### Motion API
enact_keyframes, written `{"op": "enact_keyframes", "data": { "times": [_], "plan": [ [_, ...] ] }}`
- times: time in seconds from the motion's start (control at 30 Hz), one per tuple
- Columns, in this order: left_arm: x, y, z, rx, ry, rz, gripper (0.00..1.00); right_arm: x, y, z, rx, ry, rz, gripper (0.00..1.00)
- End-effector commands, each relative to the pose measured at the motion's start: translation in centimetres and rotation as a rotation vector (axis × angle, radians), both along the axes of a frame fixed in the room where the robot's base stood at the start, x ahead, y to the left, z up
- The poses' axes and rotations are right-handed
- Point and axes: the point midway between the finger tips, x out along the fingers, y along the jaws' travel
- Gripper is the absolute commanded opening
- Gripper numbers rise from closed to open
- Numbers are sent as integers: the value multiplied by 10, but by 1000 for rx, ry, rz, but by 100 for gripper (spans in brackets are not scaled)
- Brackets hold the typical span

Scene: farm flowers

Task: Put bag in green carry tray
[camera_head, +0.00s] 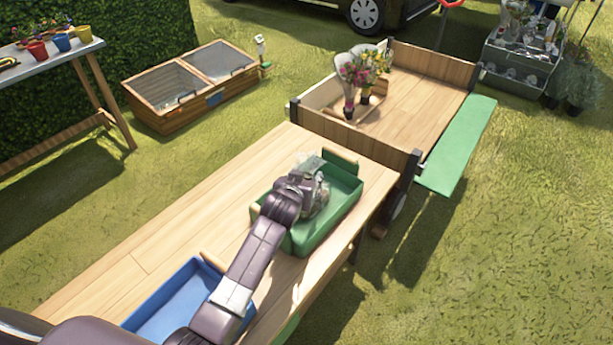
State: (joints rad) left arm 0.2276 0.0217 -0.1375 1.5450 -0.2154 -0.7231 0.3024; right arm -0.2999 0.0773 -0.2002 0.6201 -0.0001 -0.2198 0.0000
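The green carry tray (345,200) stands on the wooden table, with a wooden handle (341,156) at its far end. A clear, crinkled bag (318,203) shows inside the tray's outline, around and behind my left gripper (311,184). My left gripper reaches over the tray from the lower left and covers much of the bag. Its fingertips are hidden among the clear plastic, so I cannot tell whether they are shut on it. I also cannot tell whether the bag touches the tray floor. My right gripper is not in view.
A blue tray (172,303) stands on the table (215,205) nearer me, partly behind my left arm. A wooden cart (425,100) with flower bunches (361,72) adjoins the table's far end. The table's left side is clear.

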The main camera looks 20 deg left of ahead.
Motion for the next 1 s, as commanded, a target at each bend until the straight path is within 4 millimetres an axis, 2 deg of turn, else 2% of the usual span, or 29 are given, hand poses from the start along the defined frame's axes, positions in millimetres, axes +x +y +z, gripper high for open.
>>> {"op": "enact_keyframes", "data": {
  "times": [0.13, 0.27, 0.7, 1.0],
  "plan": [
    [-2, 0, 4, 0, -1, 0, 38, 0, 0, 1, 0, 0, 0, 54],
    [-14, -1, 10, -1, -1, 0, 38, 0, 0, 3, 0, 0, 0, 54],
    [-78, -5, 45, -1, 0, 0, 38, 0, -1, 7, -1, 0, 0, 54],
    [-103, -6, 58, 0, 0, 0, 38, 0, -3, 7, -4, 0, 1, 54]
  ]
}}
